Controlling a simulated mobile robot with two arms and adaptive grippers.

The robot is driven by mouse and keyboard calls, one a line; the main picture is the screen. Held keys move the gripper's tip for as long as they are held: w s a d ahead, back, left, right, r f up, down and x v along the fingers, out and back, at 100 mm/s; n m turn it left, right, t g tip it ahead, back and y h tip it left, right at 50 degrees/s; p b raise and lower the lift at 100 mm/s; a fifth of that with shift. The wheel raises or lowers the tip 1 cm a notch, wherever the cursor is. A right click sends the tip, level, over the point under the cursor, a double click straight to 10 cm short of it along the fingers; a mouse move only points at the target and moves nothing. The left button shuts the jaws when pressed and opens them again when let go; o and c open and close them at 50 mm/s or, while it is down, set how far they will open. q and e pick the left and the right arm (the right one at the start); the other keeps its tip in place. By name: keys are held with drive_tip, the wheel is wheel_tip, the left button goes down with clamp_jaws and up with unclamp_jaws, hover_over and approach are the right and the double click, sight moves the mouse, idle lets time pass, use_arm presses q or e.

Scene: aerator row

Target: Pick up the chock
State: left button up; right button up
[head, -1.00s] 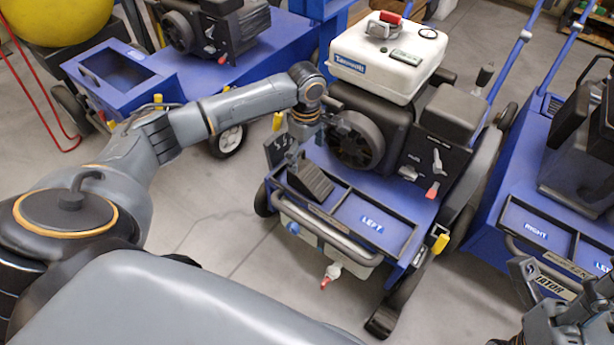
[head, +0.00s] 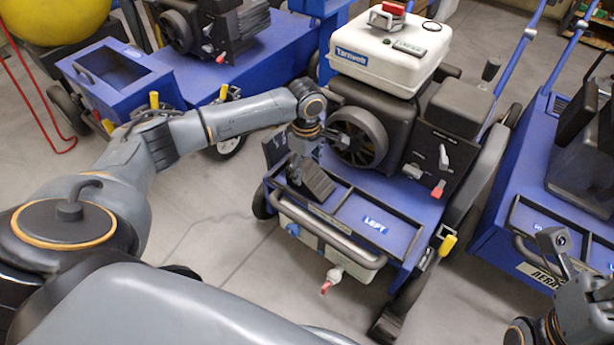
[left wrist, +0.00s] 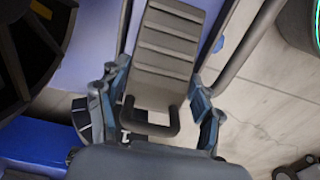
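The chock (head: 316,183) is a dark grey ribbed wedge with a U-shaped handle. It is at the left part of the front tray on the middle blue aerator (head: 410,240), marked LEFT. In the left wrist view the chock (left wrist: 168,50) fills the upper middle, its handle towards me. My left gripper (head: 305,160) is over it. In the left wrist view its fingers (left wrist: 157,100) stand on either side of the chock, apart, with a gap beside the handle. Its sides look very close to the fingertips; contact is unclear. My right gripper (head: 548,285) is partly cut off at the lower right.
The black engine with its round recoil cover (head: 357,138) and white tank (head: 390,60) stands just behind my left gripper. Another blue aerator (head: 540,225) is at the right and one (head: 125,80) at the back left. Grey floor is open at the front left.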

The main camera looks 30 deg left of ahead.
use_arm(q)
drive_tip(key=c, duration=0.9)
drive_tip(key=shift+r, duration=0.15)
